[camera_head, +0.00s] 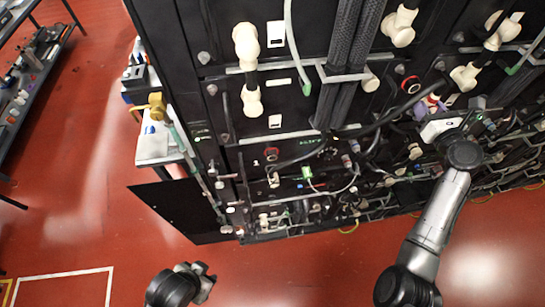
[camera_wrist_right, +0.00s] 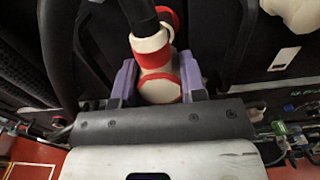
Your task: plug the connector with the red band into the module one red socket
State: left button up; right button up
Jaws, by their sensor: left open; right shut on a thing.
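The connector with the red band (camera_wrist_right: 155,62) is cream-white with red bands, on a thick black cable that rises in the right wrist view. My right gripper (camera_head: 432,104) has its purple fingers shut on it, one on each side. In the right wrist view a red ring (camera_wrist_right: 169,18) shows just beyond the connector, partly hidden by it and the cable. In the head view a red-ringed socket (camera_head: 411,85) is on the rack face just up and left of my right gripper. My left gripper (camera_head: 207,278) is open and empty, low over the floor.
The black battery rack (camera_head: 295,95) fills the upper middle and right, with white connectors, thick cables and thin wires. A black panel (camera_head: 180,208) juts out at its lower left. A workbench (camera_head: 30,75) is far left. The red floor in front is clear.

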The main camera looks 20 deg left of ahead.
jog(key=shift+p+v, duration=1.95)
jog(key=shift+v, duration=0.5)
